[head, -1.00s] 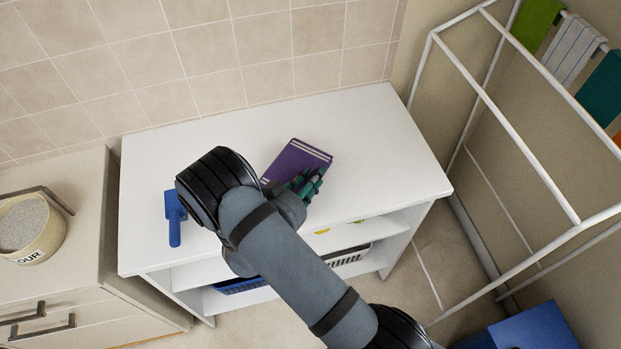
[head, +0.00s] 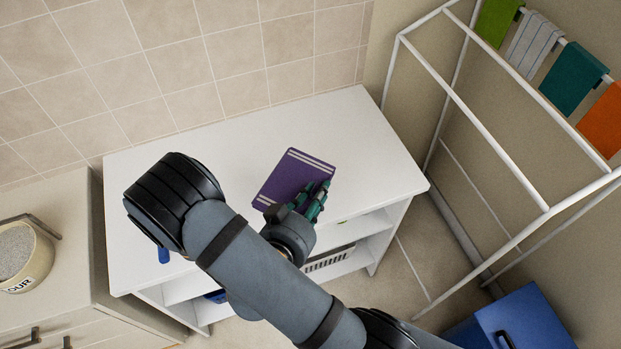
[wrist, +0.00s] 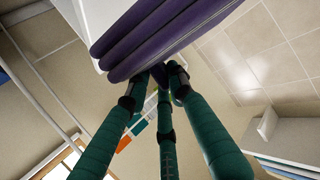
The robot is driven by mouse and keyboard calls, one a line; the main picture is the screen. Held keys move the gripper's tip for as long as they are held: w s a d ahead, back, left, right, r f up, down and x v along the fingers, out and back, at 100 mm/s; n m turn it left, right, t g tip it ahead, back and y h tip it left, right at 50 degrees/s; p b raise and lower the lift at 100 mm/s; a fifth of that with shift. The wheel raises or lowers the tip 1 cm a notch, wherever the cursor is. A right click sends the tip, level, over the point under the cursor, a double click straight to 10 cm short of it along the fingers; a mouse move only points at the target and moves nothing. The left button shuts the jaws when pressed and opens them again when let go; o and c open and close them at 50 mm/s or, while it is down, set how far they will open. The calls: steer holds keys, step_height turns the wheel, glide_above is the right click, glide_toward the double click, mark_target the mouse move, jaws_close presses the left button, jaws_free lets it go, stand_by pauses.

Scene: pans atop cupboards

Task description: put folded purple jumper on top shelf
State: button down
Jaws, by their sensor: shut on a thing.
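The folded purple jumper (head: 297,179) has pale stripes near its ends. My gripper (head: 308,203) is shut on its near right edge, and in the head view the jumper appears over the white shelf unit's top (head: 215,140). In the wrist view the jumper's thick folded layers (wrist: 165,35) fill the upper middle, with the green fingers (wrist: 160,85) closed at its edge. The jumper looks tilted and raised, but its exact height above the top is unclear. My arm hides part of the unit's front and lower shelves.
A blue object (head: 164,255) on the unit's top is mostly hidden by my arm. A white drying rack (head: 470,115) with hanging cloths stands at the right. A blue box (head: 515,325) is on the floor at lower right. A flour pot (head: 22,255) stands on the left cupboard.

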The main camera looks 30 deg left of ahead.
steer(key=shift+s+d+r+p, duration=0.3)
steer(key=shift+d+p, duration=0.15)
steer(key=shift+p, duration=0.15)
steer(key=shift+s+d+r+p, duration=0.15)
steer(key=shift+d+r+p, duration=0.2)
steer(key=shift+p, duration=0.2)
